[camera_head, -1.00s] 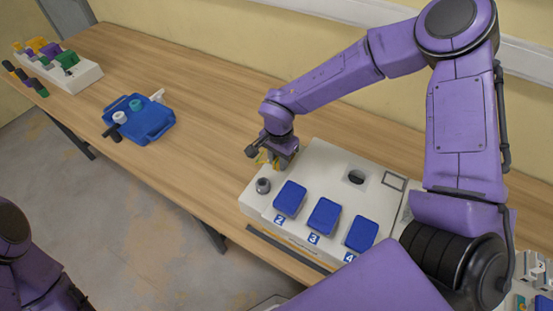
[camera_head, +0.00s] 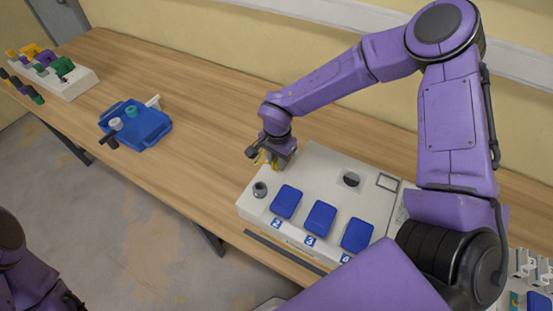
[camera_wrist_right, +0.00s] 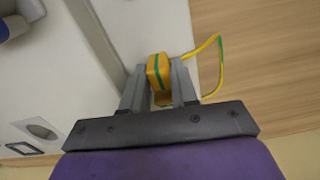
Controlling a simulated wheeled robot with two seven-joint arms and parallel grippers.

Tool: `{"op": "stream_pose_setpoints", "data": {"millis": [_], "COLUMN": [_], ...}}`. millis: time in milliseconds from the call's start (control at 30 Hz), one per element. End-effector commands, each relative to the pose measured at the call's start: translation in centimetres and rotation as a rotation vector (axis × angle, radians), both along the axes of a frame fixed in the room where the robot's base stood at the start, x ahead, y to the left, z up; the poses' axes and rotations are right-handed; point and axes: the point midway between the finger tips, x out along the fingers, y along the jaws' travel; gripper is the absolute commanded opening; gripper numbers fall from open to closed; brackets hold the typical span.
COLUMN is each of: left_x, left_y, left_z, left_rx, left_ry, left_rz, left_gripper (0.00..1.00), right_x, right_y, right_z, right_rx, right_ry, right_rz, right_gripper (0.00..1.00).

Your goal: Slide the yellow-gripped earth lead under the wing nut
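My right gripper (camera_head: 270,162) is at the far left corner of the white socket box (camera_head: 333,160), low down. In the right wrist view its two grey fingers (camera_wrist_right: 158,88) stand on either side of the yellow grip (camera_wrist_right: 158,68) with a green stripe, closed on it. The yellow-green lead (camera_wrist_right: 219,60) loops out to the right over the wood. In the head view the grip is a small yellow patch (camera_head: 262,157), mostly hidden by the gripper. I cannot make out a wing nut; a round grey fitting (camera_head: 260,189) stands on the box near the gripper. My left gripper is out of view.
The box has several blue covers (camera_head: 286,202) along its front and a round hole (camera_head: 351,179). A blue tray (camera_head: 150,127) with small parts lies left on the table. A white rack (camera_head: 75,84) of coloured pieces stands far left. Bare table lies between.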

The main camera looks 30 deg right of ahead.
Motion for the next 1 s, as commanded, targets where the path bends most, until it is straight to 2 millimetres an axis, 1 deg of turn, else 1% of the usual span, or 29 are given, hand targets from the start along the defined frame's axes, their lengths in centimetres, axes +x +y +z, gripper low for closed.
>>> {"op": "stream_pose_setpoints", "data": {"millis": [33, 67, 100, 333, 433, 467, 567, 700, 800, 933, 1000], "left_x": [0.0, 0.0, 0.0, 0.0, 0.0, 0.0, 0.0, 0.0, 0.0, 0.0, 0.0], "left_y": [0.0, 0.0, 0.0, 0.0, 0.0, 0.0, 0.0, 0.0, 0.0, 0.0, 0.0], "left_z": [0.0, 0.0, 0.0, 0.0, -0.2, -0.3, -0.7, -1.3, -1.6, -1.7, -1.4], "left_rx": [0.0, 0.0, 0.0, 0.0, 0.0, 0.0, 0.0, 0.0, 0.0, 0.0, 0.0], "left_ry": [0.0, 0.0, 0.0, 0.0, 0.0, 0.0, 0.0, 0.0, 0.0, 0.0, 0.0], "left_rz": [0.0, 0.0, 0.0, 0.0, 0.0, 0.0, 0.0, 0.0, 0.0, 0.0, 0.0], "left_gripper": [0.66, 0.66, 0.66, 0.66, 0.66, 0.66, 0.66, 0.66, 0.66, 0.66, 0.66], "right_x": [0.0, 0.0, 0.0, 0.0, 0.0, 0.1, 0.1, 0.1, 0.0, 0.0, 0.0], "right_y": [0.0, 0.0, 0.0, 0.0, 0.0, 0.0, 0.0, 0.0, 0.0, 0.0, 0.0], "right_z": [0.0, 0.0, 0.0, 0.0, 0.6, 1.0, 3.1, 6.5, 8.5, 10.1, 10.8], "right_rx": [0.0, 0.0, 0.0, 0.0, 0.001, 0.002, 0.003, 0.003, 0.002, 0.001, 0.001], "right_ry": [0.0, 0.0, 0.0, 0.0, -0.002, -0.004, -0.006, -0.006, -0.004, -0.002, 0.0], "right_rz": [0.0, 0.0, 0.0, 0.0, -0.001, -0.002, -0.002, -0.002, -0.002, -0.001, -0.001], "right_gripper": [0.44, 0.53, 0.57, 0.57, 0.57, 0.57, 0.57, 0.57, 0.57, 0.57, 0.57]}}
